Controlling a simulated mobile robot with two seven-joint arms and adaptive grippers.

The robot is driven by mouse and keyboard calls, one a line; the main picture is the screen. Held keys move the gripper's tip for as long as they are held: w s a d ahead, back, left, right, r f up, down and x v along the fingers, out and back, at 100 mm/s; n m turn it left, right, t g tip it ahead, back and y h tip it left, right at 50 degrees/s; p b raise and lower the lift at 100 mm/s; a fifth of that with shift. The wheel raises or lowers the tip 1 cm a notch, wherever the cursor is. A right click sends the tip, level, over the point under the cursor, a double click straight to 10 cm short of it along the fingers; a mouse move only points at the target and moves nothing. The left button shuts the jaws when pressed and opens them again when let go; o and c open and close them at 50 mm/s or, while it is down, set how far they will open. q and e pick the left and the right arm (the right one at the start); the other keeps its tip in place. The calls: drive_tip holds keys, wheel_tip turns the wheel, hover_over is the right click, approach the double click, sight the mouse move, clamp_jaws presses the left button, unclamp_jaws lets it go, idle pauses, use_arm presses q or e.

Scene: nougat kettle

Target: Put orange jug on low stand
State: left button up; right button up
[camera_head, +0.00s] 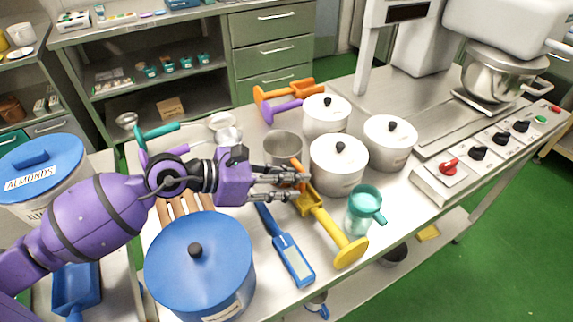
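My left gripper (300,187) reaches in from the left over the steel table. Its fingers are spread apart and point right, with nothing clearly between them. An orange handle (297,165) shows just behind the fingertips, partly hidden by them. I cannot make out an orange jug; the jug that shows plainly is teal (364,210), upright near the table's front edge, to the right of my gripper. No low stand can be told for sure. My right gripper is not in view.
White lidded pots (338,165) stand right of my gripper. Orange scoops (290,92) lie at the back. A mixer (495,75) stands at right.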

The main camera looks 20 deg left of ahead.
use_arm(q)
drive_tip(key=shift+x, duration=0.95)
clamp_jaws()
drive_tip(key=shift+r, duration=0.15)
